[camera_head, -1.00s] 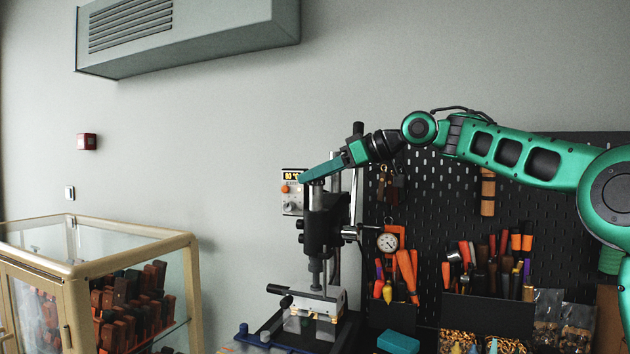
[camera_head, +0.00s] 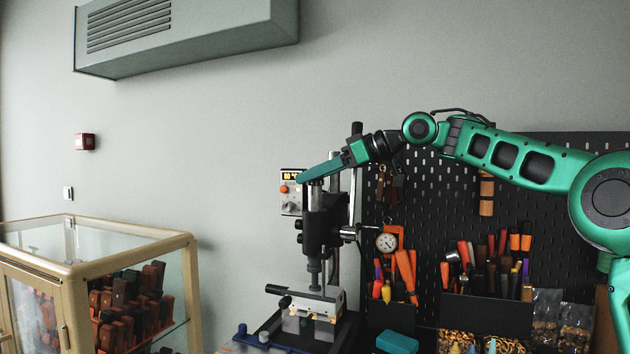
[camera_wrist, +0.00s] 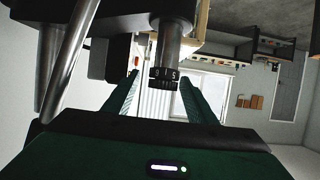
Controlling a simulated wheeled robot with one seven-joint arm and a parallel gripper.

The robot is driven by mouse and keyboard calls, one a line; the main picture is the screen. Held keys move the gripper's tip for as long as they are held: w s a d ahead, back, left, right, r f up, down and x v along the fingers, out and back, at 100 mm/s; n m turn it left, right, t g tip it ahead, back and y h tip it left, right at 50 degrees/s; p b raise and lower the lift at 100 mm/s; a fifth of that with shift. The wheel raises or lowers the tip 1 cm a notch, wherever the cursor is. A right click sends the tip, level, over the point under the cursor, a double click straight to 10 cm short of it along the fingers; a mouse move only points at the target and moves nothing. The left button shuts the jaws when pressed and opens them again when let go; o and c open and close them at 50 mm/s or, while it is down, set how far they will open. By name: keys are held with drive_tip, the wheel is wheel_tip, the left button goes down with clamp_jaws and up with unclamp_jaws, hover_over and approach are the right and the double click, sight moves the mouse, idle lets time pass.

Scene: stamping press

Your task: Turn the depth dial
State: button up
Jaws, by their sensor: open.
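The depth dial (camera_wrist: 163,76) is a black ring with white numbers, below a grey metal shaft in the wrist view. My gripper (camera_wrist: 159,84) is open, with one green finger on each side of the dial. I cannot tell whether either finger touches it. In the head view my gripper (camera_head: 300,181) reaches over the top of the stamping press (camera_head: 318,228), and the dial cannot be made out there.
A control box (camera_head: 290,190) with a lit display hangs on the wall behind the press. A pegboard (camera_head: 440,200) with tools stands to the right. A glass cabinet (camera_head: 120,262) stands at the left. Wall space above the press is clear.

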drive_tip(key=v, duration=1)
drive_tip(key=shift+d+r, duration=0.2)
drive_tip(key=shift+d, duration=0.1)
